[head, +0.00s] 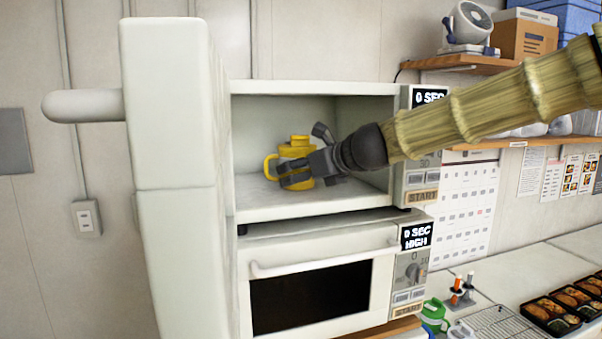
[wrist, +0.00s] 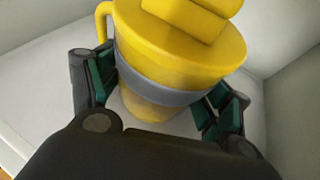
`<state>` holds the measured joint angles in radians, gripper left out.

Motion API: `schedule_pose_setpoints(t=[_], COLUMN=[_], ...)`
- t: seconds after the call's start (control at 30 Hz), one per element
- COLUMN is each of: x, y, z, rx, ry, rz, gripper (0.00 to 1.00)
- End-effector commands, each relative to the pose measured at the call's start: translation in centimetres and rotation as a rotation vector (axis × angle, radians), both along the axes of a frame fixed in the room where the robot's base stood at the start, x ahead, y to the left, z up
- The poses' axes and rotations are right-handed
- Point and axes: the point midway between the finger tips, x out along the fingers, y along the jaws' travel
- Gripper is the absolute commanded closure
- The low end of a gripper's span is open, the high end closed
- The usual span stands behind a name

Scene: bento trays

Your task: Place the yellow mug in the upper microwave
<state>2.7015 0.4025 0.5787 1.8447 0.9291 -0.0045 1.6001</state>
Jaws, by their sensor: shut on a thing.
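The yellow mug (head: 297,150) has a lid, a side handle and a grey band. It is inside the upper microwave (head: 315,88), upright and close to or on the microwave floor; I cannot tell if it touches. The microwave door stands wide open on the left. My gripper (head: 298,174) reaches in from the right and is shut on the mug. In the wrist view the mug (wrist: 185,50) sits between the two fingers (wrist: 165,95), which press on its sides at the grey band. The mug's lower front is partly hidden by the gripper in the head view.
The open door (head: 170,110) with its handle fills the left side. A lower microwave (head: 320,270) is shut below. The counter at right holds a wire rack (head: 500,325), bento trays (head: 565,305) and bottles. A shelf (head: 470,62) with a fan is above right.

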Motion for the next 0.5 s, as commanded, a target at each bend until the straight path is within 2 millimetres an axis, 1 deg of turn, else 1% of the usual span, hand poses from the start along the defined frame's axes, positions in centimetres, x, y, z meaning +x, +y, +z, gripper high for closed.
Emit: schedule_pose_setpoints(t=[0.13,0.3,0.33,0.43,0.5], x=[-0.02,-0.01,-0.01,0.00,-0.01], y=[-0.05,-0.06,-0.06,-0.05,-0.05], z=[0.15,-0.25,-0.33,-0.30,-0.30], rx=[0.001,0.001,0.000,0.000,0.000], ry=[-0.002,-0.002,0.000,0.000,0.000], rz=[-0.001,-0.001,-0.001,-0.001,-0.001], gripper=[0.64,0.64,0.18,0.01,0.01])
